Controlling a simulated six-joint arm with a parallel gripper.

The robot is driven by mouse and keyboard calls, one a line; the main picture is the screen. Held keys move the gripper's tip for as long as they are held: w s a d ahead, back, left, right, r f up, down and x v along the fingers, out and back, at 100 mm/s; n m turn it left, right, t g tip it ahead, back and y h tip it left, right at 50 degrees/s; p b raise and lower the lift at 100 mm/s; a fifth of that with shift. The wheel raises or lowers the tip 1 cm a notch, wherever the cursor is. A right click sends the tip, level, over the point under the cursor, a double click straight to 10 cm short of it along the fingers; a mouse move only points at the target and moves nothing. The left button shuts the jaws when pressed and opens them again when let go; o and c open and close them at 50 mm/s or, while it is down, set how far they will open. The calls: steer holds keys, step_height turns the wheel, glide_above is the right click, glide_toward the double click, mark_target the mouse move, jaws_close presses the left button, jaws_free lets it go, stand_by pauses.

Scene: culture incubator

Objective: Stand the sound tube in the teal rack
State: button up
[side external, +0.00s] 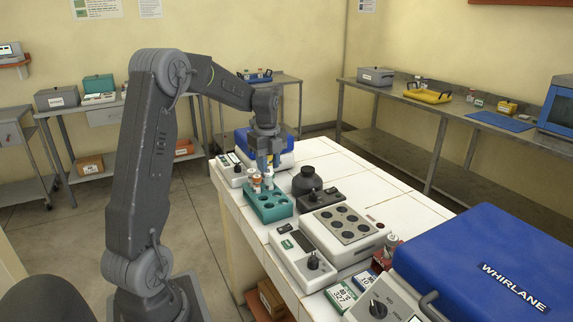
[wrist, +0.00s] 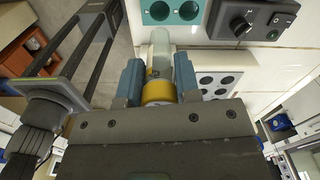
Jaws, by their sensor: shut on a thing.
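My gripper (wrist: 158,85) is shut on a tube with a yellow cap (wrist: 158,92) and a pale, see-through body (wrist: 160,45). The fingers clasp it near the cap. The tube's far end points toward the teal rack (wrist: 138,6), at the top of the wrist view, where two round holes look empty. In the side view my gripper (side external: 266,158) is over the back end of the teal rack (side external: 276,213). Two small tubes show there, one with an orange-red top (side external: 254,179). I cannot tell whether the held tube touches the rack.
Another tube (side external: 391,243) stands in a reddish holder by the large blue-lidded WHIRLANE machine (side external: 480,250). A white device with a knob (side external: 300,255) is in front.

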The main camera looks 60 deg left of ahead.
mark_target(269, 185)
steer(key=shift+f, duration=2.8)
steer(key=shift+f, duration=0.4)
steer(key=shift+f, duration=0.8)
steer(key=shift+f, duration=0.15)
steer(key=shift+f, duration=1.55)
steer(key=o, duration=1)
steer(key=shift+o, duration=0.3)
